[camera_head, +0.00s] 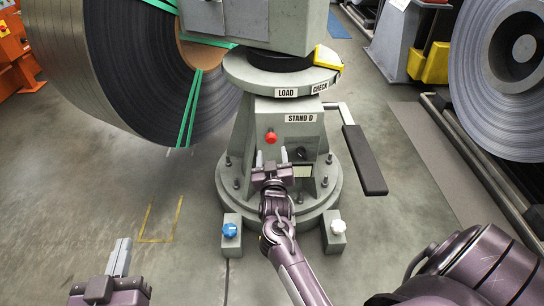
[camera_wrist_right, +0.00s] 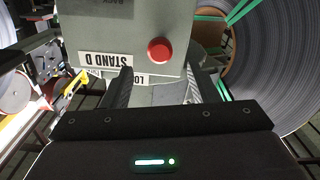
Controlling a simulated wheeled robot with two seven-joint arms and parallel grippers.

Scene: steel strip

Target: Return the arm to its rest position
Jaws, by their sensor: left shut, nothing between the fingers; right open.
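My right gripper (camera_head: 271,165) reaches forward to the grey pedestal labelled STAND D (camera_head: 300,135), just below its red button (camera_head: 271,137) in the head view. In the right wrist view the gripper (camera_wrist_right: 158,74) is open and empty. The red button (camera_wrist_right: 160,50) shows beyond the fingertips; whether they touch the pedestal (camera_wrist_right: 110,35) I cannot tell. My left gripper (camera_head: 121,255) is at the lower left over the floor, shut and empty.
A large steel coil (camera_head: 110,60) with green straps stands left of the pedestal, another coil (camera_head: 500,70) at right. A black lever (camera_head: 364,160) sticks out on the pedestal's right. Blue (camera_head: 230,230) and white (camera_head: 337,227) knobs flank its base.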

